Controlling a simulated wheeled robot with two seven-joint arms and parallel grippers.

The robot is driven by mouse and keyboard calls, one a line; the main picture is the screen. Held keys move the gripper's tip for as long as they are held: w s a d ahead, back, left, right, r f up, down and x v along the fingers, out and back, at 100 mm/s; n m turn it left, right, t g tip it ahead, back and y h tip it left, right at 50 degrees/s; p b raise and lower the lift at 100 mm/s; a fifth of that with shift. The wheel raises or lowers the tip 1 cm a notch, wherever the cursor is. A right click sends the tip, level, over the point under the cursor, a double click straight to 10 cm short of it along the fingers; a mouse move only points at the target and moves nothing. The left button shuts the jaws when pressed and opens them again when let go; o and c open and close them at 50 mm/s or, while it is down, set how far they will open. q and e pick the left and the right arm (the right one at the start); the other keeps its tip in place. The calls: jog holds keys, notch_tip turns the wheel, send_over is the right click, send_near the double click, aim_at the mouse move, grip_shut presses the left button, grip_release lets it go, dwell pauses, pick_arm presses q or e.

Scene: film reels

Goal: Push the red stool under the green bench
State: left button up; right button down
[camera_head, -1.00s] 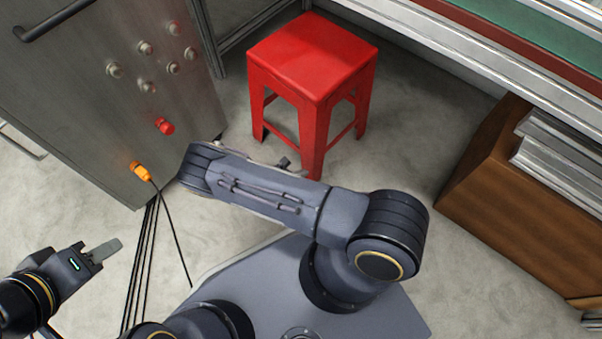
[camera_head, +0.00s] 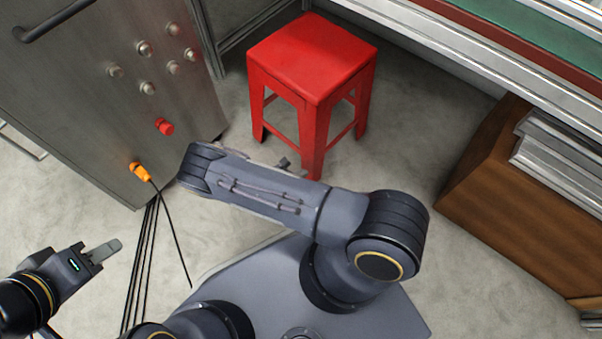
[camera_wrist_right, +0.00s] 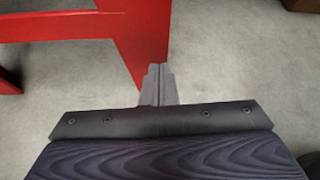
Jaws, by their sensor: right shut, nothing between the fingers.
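The red stool (camera_head: 312,55) stands upright on the floor at the top middle of the head view. The green bench (camera_head: 545,25) crosses the top right corner, with a metal front rail; the stool's seat is to the left of that rail. My right gripper (camera_head: 286,163) is mostly hidden behind my right arm, low by the stool's near leg. In the right wrist view my right gripper (camera_wrist_right: 158,84) is shut and empty, close to a red stool leg (camera_wrist_right: 142,35); I cannot tell if they touch. My left gripper (camera_head: 104,251) is away at lower left, its finger gap not visible.
A metal cabinet (camera_head: 90,100) with knobs and an orange plug (camera_head: 140,172) stands at left, with black cables below. A brown wooden box (camera_head: 515,205) with metal pieces (camera_head: 560,150) sits at right. Bare floor lies between the stool and box.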

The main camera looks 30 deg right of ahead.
aim_at(308, 157)
dwell(0.4)
jog(key=shift+w+d+b, duration=0.35)
jog(key=shift+w+d, duration=0.35)
jog(key=shift+d, duration=0.5)
jog(key=shift+w+d+b, duration=0.35)
jog(key=shift+w+d, duration=0.3)
jog(key=shift+d, duration=0.55)
jog(key=shift+w+d+b, duration=0.35)
jog(key=shift+w+d, duration=0.35)
jog(key=shift+d, duration=0.5)
jog(key=shift+w+d+b, duration=0.85)
jog(key=shift+w+d, duration=0.55)
jog(key=shift+d, duration=1.15)
jog(key=s+a+p, duration=0.1)
jog(key=s+a+r+p, duration=0.1)
jog(key=a, duration=0.1)
jog(key=s+a+r+p, duration=0.1)
jog(key=a, duration=0.1)
jog(key=shift+a, duration=0.25)
jog(key=shift+s+a, duration=0.2)
jog(key=shift+a, duration=0.15)
